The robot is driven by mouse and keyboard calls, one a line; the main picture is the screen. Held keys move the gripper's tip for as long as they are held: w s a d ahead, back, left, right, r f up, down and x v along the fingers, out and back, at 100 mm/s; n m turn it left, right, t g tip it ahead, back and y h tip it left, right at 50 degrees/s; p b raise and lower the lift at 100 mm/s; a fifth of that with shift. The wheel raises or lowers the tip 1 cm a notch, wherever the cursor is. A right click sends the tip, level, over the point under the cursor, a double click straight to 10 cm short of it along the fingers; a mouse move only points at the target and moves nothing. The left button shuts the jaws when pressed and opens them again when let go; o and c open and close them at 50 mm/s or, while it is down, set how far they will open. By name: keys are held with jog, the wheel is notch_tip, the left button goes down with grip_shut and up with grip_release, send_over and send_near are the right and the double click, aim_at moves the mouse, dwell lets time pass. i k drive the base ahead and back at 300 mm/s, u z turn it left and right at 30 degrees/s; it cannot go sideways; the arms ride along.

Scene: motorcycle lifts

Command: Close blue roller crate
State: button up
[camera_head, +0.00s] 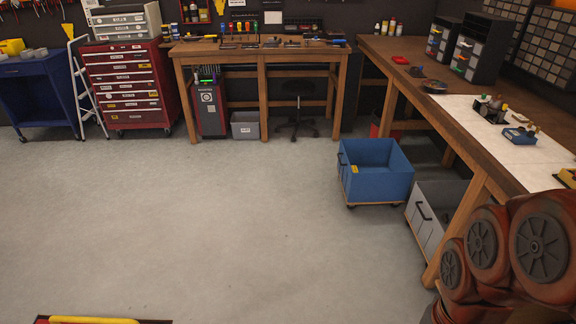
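The blue roller crate (380,188) stands on the floor at the right of the middle, in front of the right-hand workbench (462,165). It is an open-topped box on small casters, with a dark handle on its left side and a small yellow label. It appears empty and sits mostly out from under the bench, at the corner where the two benches meet. My arm's orange-brown links fill the lower right corner. My gripper is not in view.
A grey crate (425,225) with a dark handle sits under the right bench, close beside the blue one. A back workbench (262,50), black stool (298,118), grey bin (245,125) and red tool cabinet (128,90) line the far side. The middle floor is clear.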

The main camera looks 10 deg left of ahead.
aim_at(385, 175)
jog(key=u, duration=0.55)
jog(key=i, duration=1.55)
jog(key=z, duration=0.75)
jog(key=i, duration=1.05)
jog(key=u, duration=0.85)
jog(key=i, duration=1.15)
jog(key=u, duration=0.7)
